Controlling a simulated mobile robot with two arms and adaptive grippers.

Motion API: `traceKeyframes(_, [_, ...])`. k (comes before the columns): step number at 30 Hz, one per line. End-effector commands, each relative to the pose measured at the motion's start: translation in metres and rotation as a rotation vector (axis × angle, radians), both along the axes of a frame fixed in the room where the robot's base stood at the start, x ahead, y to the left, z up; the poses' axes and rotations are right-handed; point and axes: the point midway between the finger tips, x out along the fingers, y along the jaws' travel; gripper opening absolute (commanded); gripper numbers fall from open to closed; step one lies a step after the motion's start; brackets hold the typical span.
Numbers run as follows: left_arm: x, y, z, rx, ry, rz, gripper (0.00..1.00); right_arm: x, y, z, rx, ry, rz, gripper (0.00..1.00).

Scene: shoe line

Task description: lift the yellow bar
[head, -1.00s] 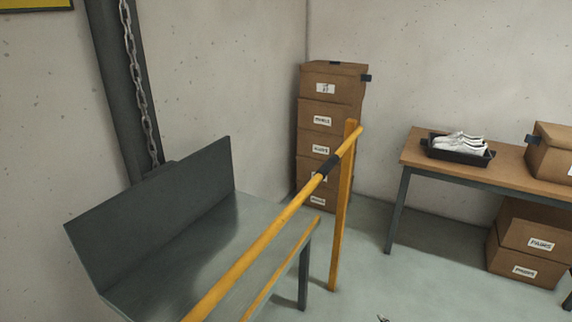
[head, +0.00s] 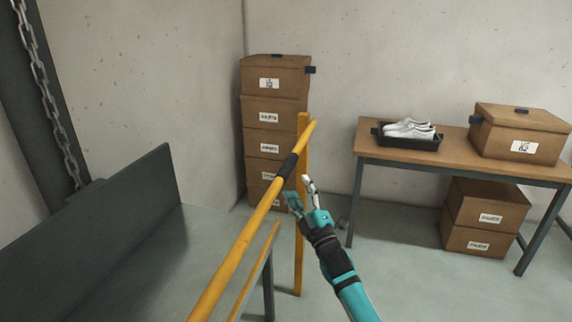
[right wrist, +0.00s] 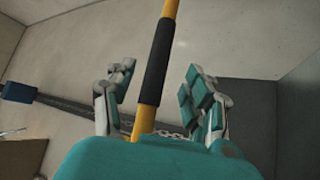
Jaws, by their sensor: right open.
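The yellow bar (head: 244,238) runs from the bottom of the head view up to a yellow post (head: 300,215), with a black grip sleeve (head: 287,166) near its far end. My right gripper (head: 299,188) is open beside the sleeve, just to its right in the head view. In the right wrist view the black sleeve (right wrist: 157,62) of the bar lies between the two spread fingers of my right gripper (right wrist: 158,88). I cannot see contact between fingers and bar. My left gripper is in neither view.
A grey metal table with a raised back panel (head: 110,220) stands left of the bar. Stacked cardboard boxes (head: 272,110) stand by the back wall. On the right, a wooden-topped table (head: 455,150) holds a black tray (head: 420,143) with white shoes (head: 408,128) and a box (head: 520,135).

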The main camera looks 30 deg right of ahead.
Motion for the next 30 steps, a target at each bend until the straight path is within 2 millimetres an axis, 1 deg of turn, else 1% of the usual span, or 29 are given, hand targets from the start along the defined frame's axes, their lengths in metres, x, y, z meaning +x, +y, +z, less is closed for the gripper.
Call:
traceKeyframes(1, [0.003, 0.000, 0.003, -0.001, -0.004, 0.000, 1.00, 0.011, -0.002, 0.008, 0.000, -0.004, 0.001, 0.53])
traceKeyframes(6, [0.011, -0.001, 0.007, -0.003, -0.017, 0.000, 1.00, 0.044, -0.007, 0.020, 0.001, 0.000, 0.000, 0.53])
traceKeyframes(12, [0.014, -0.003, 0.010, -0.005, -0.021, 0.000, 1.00, 0.071, -0.012, 0.031, 0.001, 0.000, 0.000, 0.53])
traceKeyframes(18, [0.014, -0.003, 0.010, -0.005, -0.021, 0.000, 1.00, 0.081, -0.014, 0.035, 0.001, 0.000, 0.000, 0.53])
traceKeyframes(26, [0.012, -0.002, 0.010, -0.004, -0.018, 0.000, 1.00, 0.082, -0.014, 0.035, 0.001, 0.001, 0.001, 0.53])
traceKeyframes(30, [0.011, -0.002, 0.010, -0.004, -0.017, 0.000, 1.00, 0.082, -0.014, 0.035, 0.001, 0.001, 0.001, 0.35])
